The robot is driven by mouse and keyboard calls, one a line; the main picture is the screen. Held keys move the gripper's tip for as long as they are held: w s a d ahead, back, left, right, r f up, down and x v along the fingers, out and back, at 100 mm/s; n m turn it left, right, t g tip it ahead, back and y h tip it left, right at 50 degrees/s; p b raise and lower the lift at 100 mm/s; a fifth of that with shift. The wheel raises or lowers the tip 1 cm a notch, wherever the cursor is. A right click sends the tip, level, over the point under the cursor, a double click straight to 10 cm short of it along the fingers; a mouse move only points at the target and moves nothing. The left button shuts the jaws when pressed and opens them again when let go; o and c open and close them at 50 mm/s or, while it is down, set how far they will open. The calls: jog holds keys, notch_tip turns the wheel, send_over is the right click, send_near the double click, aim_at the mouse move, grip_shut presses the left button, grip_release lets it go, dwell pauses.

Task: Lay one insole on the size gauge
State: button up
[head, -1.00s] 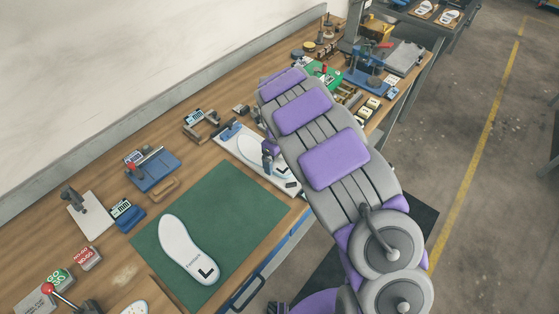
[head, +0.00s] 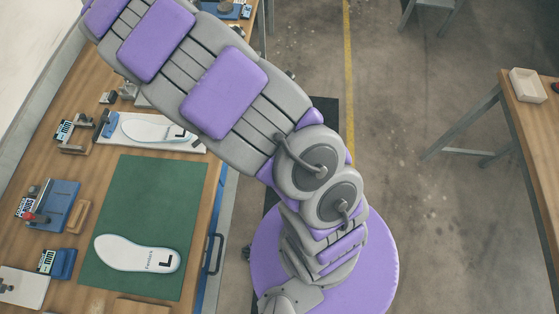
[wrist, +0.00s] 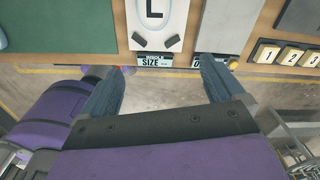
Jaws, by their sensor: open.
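The size gauge (head: 192,146) is a white board with a blue stop at its left end, on the bench behind the green mat. A white insole shape (head: 150,127) marked L lies flat within the gauge, heel end to the right. In the wrist view the gauge (wrist: 135,22) shows its SIZE label, with the L end of the insole shape (wrist: 158,12). A second white insole (head: 125,254) marked L lies flat on the green mat. My gripper (wrist: 160,68) is open and empty, its fingers apart just off the gauge's labelled edge. In the head view my gripper is out of sight.
The green mat (head: 160,185) covers the bench front. Blue fixtures (head: 58,203) and a wooden block (head: 78,217) stand to its left. Buttons numbered 1, 2, 3 (wrist: 289,54) sit right of the gauge in the wrist view. Another table (head: 530,125) stands far right; floor lies between.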

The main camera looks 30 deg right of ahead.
jog(key=s+d+r+n, duration=0.85)
jog(key=s+d, duration=0.25)
jog(key=s, duration=0.3)
jog(key=s+d+r+n+g, duration=0.1)
jog(key=s+n, duration=1.3)
jog(key=s, duration=0.9)
jog(key=shift+s+r+g, duration=0.2)
jog(key=shift+s+g, duration=0.1)
jog(key=shift+g, duration=0.1)
jog(key=shift+d, duration=0.35)
